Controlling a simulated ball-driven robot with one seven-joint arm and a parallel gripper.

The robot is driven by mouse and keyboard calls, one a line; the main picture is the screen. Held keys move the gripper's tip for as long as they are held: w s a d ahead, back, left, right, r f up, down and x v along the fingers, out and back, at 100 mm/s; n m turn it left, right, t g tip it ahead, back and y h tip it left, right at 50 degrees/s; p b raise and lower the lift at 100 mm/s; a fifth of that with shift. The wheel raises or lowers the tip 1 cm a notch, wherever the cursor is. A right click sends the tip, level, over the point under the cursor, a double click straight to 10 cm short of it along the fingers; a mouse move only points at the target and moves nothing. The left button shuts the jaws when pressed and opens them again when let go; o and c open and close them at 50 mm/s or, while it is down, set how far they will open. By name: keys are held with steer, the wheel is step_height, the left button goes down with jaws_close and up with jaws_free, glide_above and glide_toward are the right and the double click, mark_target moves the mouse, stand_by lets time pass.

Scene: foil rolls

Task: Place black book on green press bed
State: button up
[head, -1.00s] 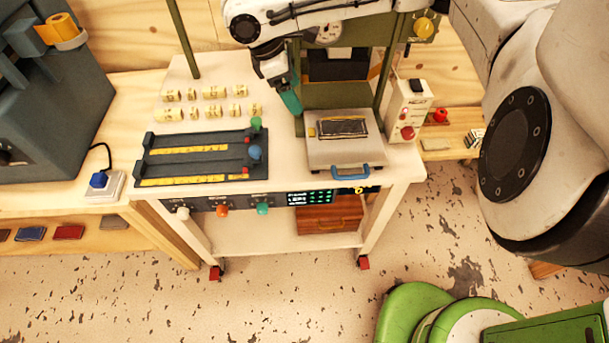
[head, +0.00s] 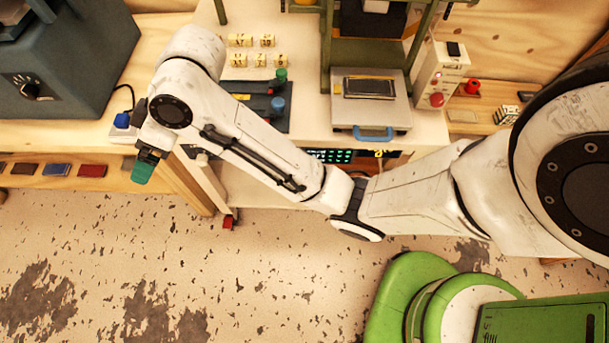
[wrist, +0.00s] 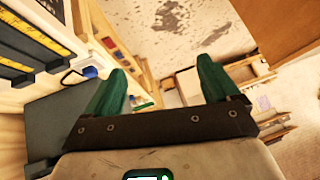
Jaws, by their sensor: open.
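My gripper (head: 143,172) is at the left in the head view, open, with green fingers pointing down in front of the lower shelf. It also shows in the wrist view (wrist: 160,78), with nothing between its fingers. A very dark brown book (head: 22,168) lies on that shelf, left of the gripper and apart from it; I cannot tell whether it is the black book. The green press (head: 326,60) stands on the white bench. Its grey bed (head: 345,117) has a blue handle and carries a dark framed plate (head: 370,87).
A blue book (head: 57,170) and a red book (head: 91,171) lie on the lower shelf. A grey machine (head: 75,65) stands above. A box with a red button (head: 437,99) is right of the press. My arm hides part of the bench front. Floor in front is clear.

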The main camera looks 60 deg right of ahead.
steer(key=s+d+f+m+g+h, duration=0.2)
steer(key=s+d+f+m, duration=0.1)
steer(key=s+f, duration=1.15)
steer(key=s+d+f+g+h, duration=0.1)
steer(key=s+d+f, duration=0.1)
steer(key=s, duration=0.5)
steer(key=s+d+f+m+g+h, duration=0.1)
steer(key=s+d+f+g+h, duration=0.1)
steer(key=s+d, duration=0.3)
steer(key=shift+s+d+m, duration=0.25)
steer(key=shift+s+m, duration=0.05)
steer(key=shift+s, duration=0.65)
